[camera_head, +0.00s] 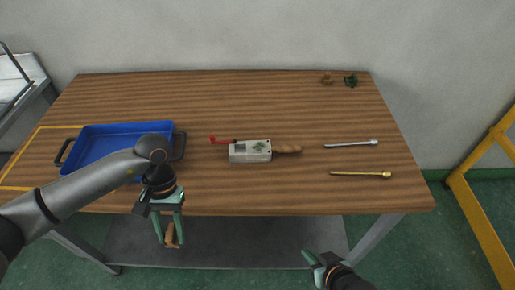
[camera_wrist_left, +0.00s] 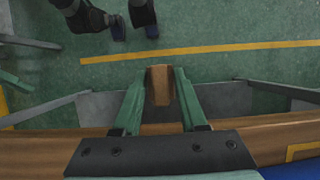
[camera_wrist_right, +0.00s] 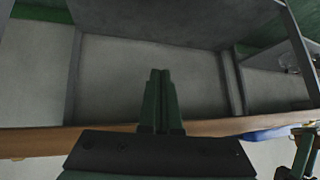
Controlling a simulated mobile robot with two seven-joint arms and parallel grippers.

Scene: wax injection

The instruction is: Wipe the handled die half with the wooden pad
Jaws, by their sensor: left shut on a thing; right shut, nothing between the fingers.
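The handled die half (camera_head: 250,151) is a grey block with a brown wooden handle pointing right and a red part at its left. My left gripper (camera_head: 171,240) is shut on the wooden pad (camera_head: 171,236), held in front of the table's front edge, left of the die half. The pad also shows between the fingers in the left wrist view (camera_wrist_left: 160,86). My right gripper (camera_head: 316,262) is shut and empty, low in front of the table; its fingers meet in the right wrist view (camera_wrist_right: 160,95).
A blue tray (camera_head: 84,148) with dark handles stands at the table's left, partly behind my left arm. A silver rod (camera_head: 350,143) and a brass rod (camera_head: 360,173) lie at the right.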

